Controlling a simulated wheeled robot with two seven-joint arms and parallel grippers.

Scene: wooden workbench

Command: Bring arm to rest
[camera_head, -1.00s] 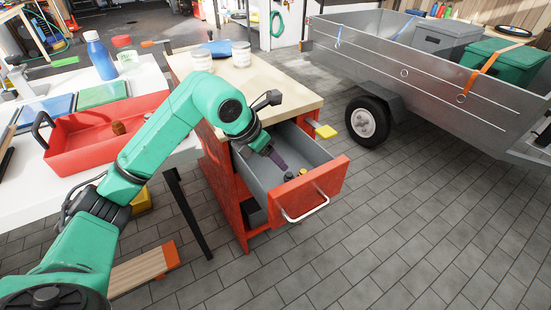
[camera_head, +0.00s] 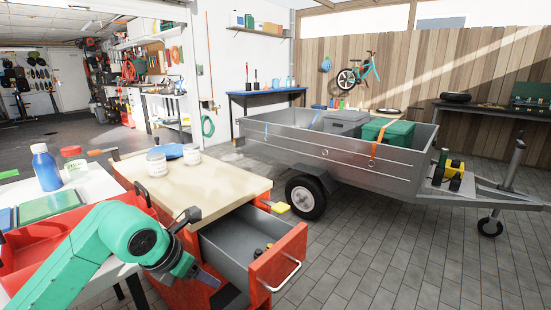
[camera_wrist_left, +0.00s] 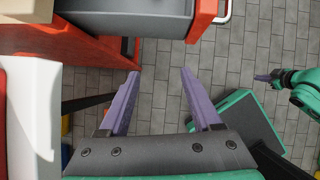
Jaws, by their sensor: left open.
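My left gripper (camera_head: 208,279) hangs low in the head view, outside the open drawer (camera_head: 283,262) and beside its left side. In the left wrist view (camera_wrist_left: 157,78), its two purple fingers are spread apart with nothing between them, and floor shows below. The drawer's grey side and red front are at the top of that view. My right gripper (camera_wrist_left: 263,77) shows small at the right of the left wrist view; whether its fingers are apart is not clear.
A white table with a red tray (camera_head: 30,250) stands at left. A metal trailer (camera_head: 340,150) stands behind; paved floor (camera_head: 400,260) is free at right.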

